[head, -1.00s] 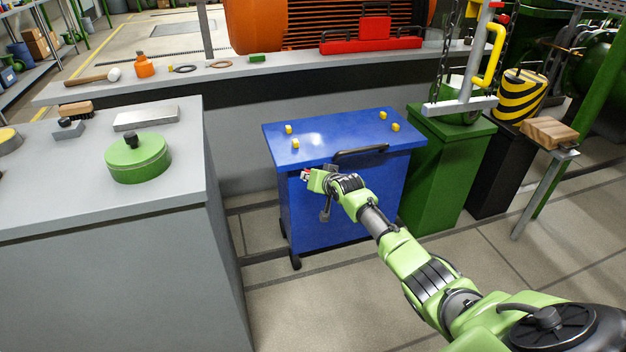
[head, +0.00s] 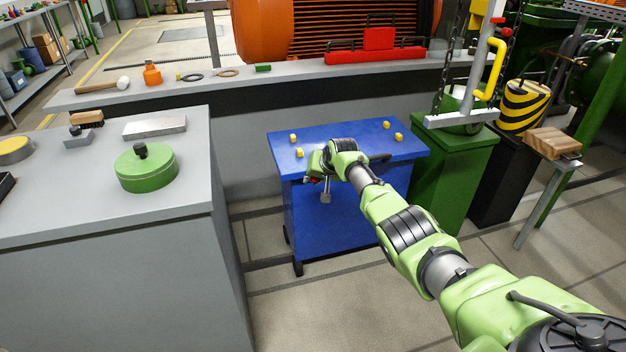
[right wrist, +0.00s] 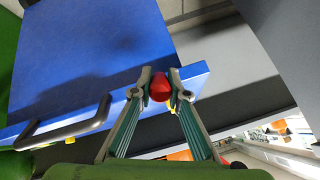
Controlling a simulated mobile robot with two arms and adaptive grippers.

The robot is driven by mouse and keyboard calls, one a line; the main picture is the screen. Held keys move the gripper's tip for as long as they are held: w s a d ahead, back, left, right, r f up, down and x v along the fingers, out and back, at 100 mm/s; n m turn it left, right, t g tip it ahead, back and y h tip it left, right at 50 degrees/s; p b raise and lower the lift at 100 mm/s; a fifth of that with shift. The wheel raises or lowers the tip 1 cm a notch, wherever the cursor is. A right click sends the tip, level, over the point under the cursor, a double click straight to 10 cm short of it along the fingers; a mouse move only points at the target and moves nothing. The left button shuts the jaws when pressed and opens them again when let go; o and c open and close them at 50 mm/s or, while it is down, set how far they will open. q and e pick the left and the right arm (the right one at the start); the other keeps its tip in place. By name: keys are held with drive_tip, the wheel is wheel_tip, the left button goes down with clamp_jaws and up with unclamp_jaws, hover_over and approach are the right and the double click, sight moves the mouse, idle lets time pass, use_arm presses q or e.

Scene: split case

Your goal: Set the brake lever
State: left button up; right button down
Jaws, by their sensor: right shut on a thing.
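The brake lever's red knob (right wrist: 160,87) sits between my right gripper's fingertips (right wrist: 161,84) in the right wrist view, with a finger against each side. The lever's shaft is hidden. The blue cart (head: 340,215) carries the lever by its front face, near the left end of its top edge. In the head view my right gripper (head: 312,178) is at that edge, and only a bit of red shows there. The cart's dark handle bar (right wrist: 62,129) also shows in the right wrist view. My left gripper is out of view.
Several yellow pegs (head: 293,138) stand on the cart top. A grey bench with a green round lidded pot (head: 146,170) stands to the left. A green pedestal (head: 452,180) stands close on the right, under a hanging hoist frame (head: 462,118). The floor in front is clear.

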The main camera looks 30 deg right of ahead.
drive_tip(key=c, duration=2)
unclamp_jaws()
drive_tip(key=shift+o, duration=0.2)
drive_tip(key=v, duration=1.2)
